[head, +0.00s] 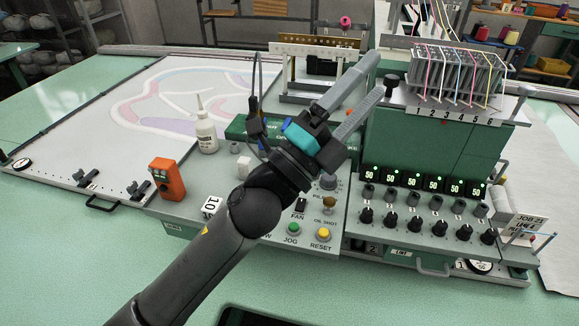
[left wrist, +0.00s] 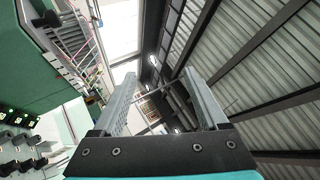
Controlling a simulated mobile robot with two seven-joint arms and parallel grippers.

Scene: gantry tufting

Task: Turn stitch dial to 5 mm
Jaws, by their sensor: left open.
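My left gripper (head: 377,75) reaches over the control panel in the head view, fingers apart and pointing up and right, with nothing between them. In the left wrist view the open fingers (left wrist: 160,77) point toward the ceiling. No dial marked "stitch" can be read; my gripper and forearm hide part of the panel. Several black knobs (head: 411,226) stand in a row under green displays (head: 411,179) reading 50. My right gripper is not in view.
The panel has a green JOG button (head: 293,229), a yellow RESET button (head: 323,234) and a FAN switch (head: 300,205). An orange box (head: 167,179) and a white bottle (head: 206,130) stand left of my arm. Threaded guides (head: 455,75) rise at the right.

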